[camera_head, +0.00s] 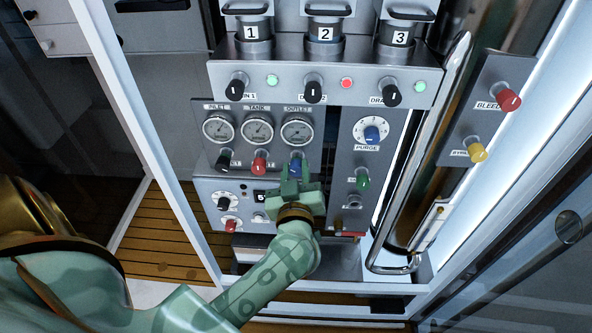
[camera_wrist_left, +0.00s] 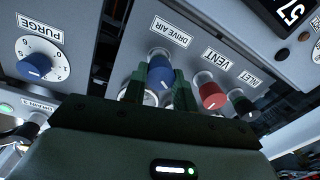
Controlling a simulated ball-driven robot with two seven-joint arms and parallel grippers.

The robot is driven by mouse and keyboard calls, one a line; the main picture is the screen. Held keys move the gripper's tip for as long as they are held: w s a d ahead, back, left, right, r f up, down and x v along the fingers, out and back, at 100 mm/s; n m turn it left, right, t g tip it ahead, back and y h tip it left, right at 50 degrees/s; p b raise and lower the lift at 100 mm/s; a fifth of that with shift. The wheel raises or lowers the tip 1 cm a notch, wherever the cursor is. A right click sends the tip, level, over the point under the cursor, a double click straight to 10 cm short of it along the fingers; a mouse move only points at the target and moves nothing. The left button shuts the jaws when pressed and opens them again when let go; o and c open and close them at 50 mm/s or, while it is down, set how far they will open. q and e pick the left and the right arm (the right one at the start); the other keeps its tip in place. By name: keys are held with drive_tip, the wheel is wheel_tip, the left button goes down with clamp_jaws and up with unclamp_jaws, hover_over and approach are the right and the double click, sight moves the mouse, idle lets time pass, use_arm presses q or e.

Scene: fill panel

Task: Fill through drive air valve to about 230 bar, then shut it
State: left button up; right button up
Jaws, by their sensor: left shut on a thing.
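The blue drive air valve knob (camera_head: 295,165) is in the row of knobs under the gauges. In the left wrist view it is the blue knob (camera_wrist_left: 159,73) under the DRIVE AIR label. My left gripper (camera_head: 295,178) is shut on this knob, with a green finger on either side, and partly hides it in the head view. In the wrist view the gripper (camera_wrist_left: 160,88) shows around the knob. Three gauges, inlet (camera_head: 218,128), tank (camera_head: 257,129) and outlet (camera_head: 297,130), sit above; their readings are too small to tell. My right gripper is not in view.
A red vent knob (camera_wrist_left: 211,95) and a dark inlet knob (camera_wrist_left: 243,105) stand close beside the gripper. A purge dial (camera_head: 371,132) and green knob (camera_head: 363,182) are to the right. A display (camera_wrist_left: 289,13) shows digits 57, partly cut off. A chrome rail (camera_head: 412,170) stands further right.

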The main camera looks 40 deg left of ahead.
use_arm(q)
drive_tip(key=c, duration=0.3)
drive_tip(key=shift+r+n+p, duration=0.2)
drive_tip(key=shift+n+p, duration=0.4)
drive_tip(key=shift+p, duration=0.45)
drive_tip(key=n+p, duration=0.5)
drive_tip(key=n, duration=0.1)
drive_tip(key=shift+f+n+p, duration=0.2)
drive_tip(key=shift+n+p, duration=0.1)
drive_tip(key=shift+p, duration=0.05)
drive_tip(key=shift+s+a+f+n+h+p, duration=0.15)
drive_tip(key=shift+n+p, duration=0.15)
drive_tip(key=shift+n, duration=0.5)
drive_tip(key=shift+w+d+n+h+p, duration=0.15)
drive_tip(key=shift+n+p, duration=0.1)
drive_tip(key=shift+n, duration=0.55)
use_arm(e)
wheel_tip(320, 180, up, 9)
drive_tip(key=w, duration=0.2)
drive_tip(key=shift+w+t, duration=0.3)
use_arm(q)
drive_tip(key=shift+s+a, duration=0.1)
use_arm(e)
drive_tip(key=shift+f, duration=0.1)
use_arm(q)
drive_tip(key=o, duration=1)
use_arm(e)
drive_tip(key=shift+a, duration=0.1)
